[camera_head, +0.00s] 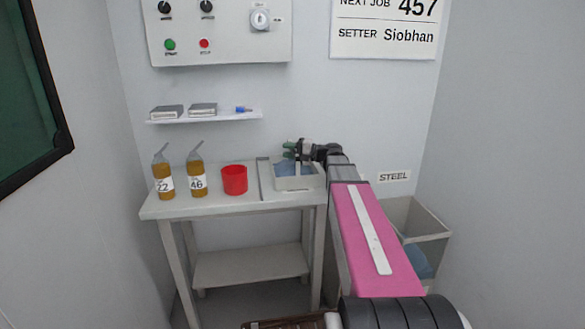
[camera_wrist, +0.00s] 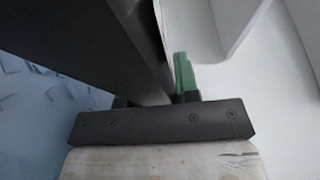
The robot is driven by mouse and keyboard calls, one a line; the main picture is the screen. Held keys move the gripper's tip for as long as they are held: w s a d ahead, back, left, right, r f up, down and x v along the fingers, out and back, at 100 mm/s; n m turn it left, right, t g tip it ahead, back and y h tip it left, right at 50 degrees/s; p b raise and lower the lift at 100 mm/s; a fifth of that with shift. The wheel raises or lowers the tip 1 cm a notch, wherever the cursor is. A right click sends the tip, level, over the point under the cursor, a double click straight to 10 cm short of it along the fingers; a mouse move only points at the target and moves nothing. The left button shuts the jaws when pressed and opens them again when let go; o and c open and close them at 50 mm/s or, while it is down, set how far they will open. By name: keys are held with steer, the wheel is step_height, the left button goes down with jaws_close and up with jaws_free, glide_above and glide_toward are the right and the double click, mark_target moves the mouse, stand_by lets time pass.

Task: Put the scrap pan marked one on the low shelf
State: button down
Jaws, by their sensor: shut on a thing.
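A pale scrap pan (camera_head: 297,183) with blue scraps in it is at the right end of the table top (camera_head: 205,206). I cannot tell whether it rests there or is slightly raised. No mark on it is readable. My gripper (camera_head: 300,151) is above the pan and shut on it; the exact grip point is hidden. In the wrist view, a green fingertip (camera_wrist: 185,74) shows beside a dark finger, with blue scraps (camera_wrist: 40,105) at the left. The low shelf (camera_head: 250,264) under the table is bare where visible.
Two amber bottles (camera_head: 197,182), marked 22 and 46, and a red cup (camera_head: 234,180) stand left of the pan. A wall shelf (camera_head: 205,117) holds small items. An open bin (camera_head: 427,225) under a STEEL sign is at the right. A brown slatted thing (camera_head: 290,323) is on the floor.

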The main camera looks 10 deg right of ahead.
steer(key=shift+r, duration=0.1)
step_height(320, 180, up, 10)
stand_by(0.7)
